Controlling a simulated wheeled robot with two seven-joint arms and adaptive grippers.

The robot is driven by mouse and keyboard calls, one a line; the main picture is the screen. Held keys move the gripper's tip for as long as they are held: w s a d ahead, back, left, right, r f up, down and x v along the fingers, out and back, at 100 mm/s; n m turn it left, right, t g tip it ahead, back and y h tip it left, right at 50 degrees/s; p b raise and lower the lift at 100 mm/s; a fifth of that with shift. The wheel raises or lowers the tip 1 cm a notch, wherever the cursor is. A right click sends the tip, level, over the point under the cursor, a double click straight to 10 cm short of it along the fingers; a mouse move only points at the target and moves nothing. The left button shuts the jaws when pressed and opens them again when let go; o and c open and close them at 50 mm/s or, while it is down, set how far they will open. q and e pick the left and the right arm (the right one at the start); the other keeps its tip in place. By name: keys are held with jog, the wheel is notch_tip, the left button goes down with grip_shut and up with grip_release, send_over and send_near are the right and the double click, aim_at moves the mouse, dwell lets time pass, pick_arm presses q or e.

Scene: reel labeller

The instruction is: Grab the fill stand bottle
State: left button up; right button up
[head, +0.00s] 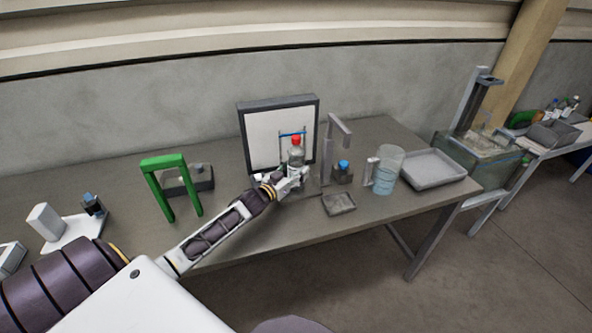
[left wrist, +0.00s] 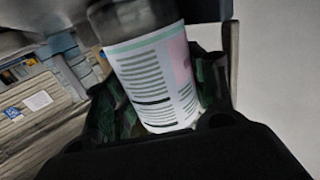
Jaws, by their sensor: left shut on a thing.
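The bottle (head: 296,155) is clear with a red cap and stands upright in front of a white panel with a dark frame. My left gripper (head: 291,180) reaches in from the left and is shut on the bottle's lower part. In the left wrist view, the bottle (left wrist: 155,75) fills the middle between the fingers, with a white and pink printed label facing the camera. The fingers cover its sides, and its base is hidden in the head view. My right gripper is not in view.
The framed panel (head: 257,138) stands behind the bottle. A grey post stand (head: 327,155), a small blue-capped bottle (head: 344,170), a clear beaker (head: 386,170) and a grey tray (head: 433,167) are to the right. A green arch (head: 151,184) stands left.

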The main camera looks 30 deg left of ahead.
aim_at(293, 149)
pick_arm(q)
jog(key=shift+r, duration=0.85)
notch_tip(293, 149, up, 7)
jog(key=shift+f, duration=0.1)
jog(key=shift+r, duration=0.8)
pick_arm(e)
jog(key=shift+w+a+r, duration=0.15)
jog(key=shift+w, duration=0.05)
